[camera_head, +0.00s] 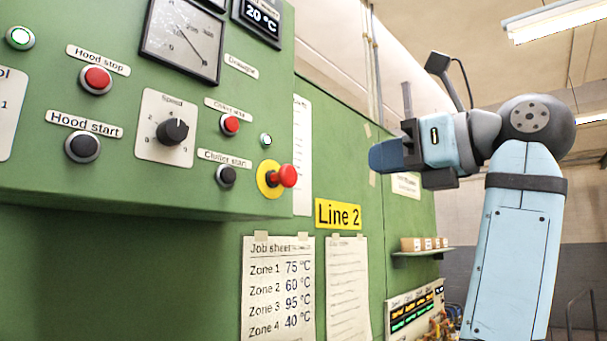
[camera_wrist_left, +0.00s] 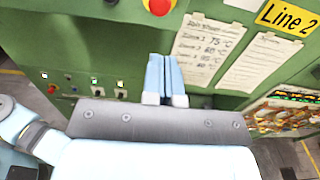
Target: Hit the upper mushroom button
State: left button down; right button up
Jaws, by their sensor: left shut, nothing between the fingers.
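A red mushroom button (camera_head: 288,176) on a yellow ring sticks out from the lower right corner of the green control panel (camera_head: 140,185). In the left wrist view a red mushroom button on yellow (camera_wrist_left: 159,6) shows at the top edge, partly cut off. I see only one mushroom button in the head view.
Flat red buttons (camera_head: 97,79) and (camera_head: 230,124), black buttons (camera_head: 83,146) and a speed knob (camera_head: 173,130) share the panel. Job sheets (camera_head: 278,290) and a "Line 2" sign (camera_head: 338,214) are lower. A small shelf (camera_head: 422,252) juts out at the right.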

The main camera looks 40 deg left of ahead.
aim_at(292, 176)
pick_arm(q)
jog(key=a+p, duration=0.1)
jog(key=a, duration=0.3)
jog(key=a+p, duration=0.2)
jog(key=a, duration=0.3)
jog(key=w+a+p, duration=0.1)
jog(key=a, duration=0.3)
jog(key=shift+a+r+p, duration=0.1)
jog(key=shift+a+p, duration=0.05)
jog(key=shift+p, duration=0.15)
jog(key=shift+a, duration=0.35)
